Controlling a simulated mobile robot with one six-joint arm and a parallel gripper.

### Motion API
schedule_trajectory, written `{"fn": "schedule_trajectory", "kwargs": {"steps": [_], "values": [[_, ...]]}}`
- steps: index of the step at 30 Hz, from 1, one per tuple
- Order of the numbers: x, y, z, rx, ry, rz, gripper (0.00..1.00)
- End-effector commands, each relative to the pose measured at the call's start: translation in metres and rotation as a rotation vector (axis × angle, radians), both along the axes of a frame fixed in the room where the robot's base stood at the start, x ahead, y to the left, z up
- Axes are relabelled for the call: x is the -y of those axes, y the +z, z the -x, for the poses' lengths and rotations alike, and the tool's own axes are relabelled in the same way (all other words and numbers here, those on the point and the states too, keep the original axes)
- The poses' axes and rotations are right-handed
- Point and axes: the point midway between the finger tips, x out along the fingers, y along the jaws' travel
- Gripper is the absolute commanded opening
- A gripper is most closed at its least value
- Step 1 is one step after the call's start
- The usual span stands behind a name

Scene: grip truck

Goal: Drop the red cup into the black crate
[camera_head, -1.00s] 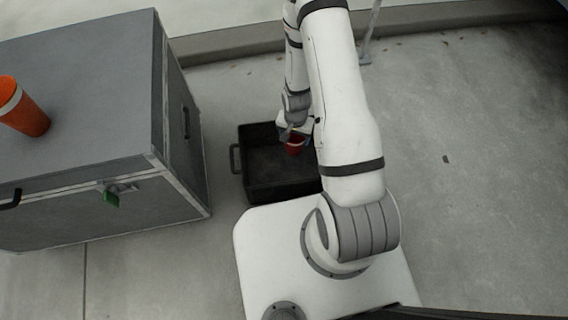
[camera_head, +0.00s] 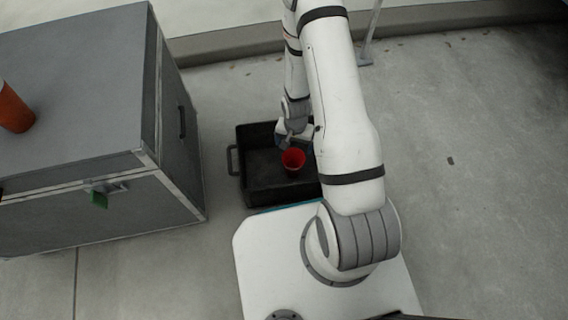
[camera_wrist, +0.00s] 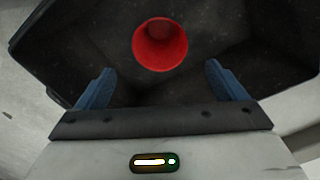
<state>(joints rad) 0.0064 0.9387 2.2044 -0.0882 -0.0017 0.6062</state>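The red cup (camera_head: 293,160) is inside the outline of the black crate (camera_head: 262,186) in the head view, with its open mouth facing up. In the wrist view the cup (camera_wrist: 160,45) is beyond my fingertips and apart from them, with the dark crate interior (camera_wrist: 90,50) around it. Whether the cup rests on the crate floor or is still falling, I cannot tell. My gripper (camera_wrist: 158,88) is open and empty, its two blue fingers wide apart. In the head view my gripper (camera_head: 295,138) is over the crate, just behind the cup.
A large grey case (camera_head: 75,90) stands left of the crate, with an orange cup (camera_head: 14,110) on its top at the picture's left edge. A low ledge (camera_head: 220,50) runs along the back.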

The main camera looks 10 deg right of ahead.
Motion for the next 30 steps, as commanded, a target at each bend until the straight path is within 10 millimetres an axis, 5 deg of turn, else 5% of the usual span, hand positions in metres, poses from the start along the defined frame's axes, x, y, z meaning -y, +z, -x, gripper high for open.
{"fn": "schedule_trajectory", "kwargs": {"steps": [13, 30], "values": [[0.000, 0.009, 0.000, 0.000, 0.000, 0.000, 0.94], [-0.001, 0.078, 0.000, 0.000, 0.002, 0.000, 0.94]]}}
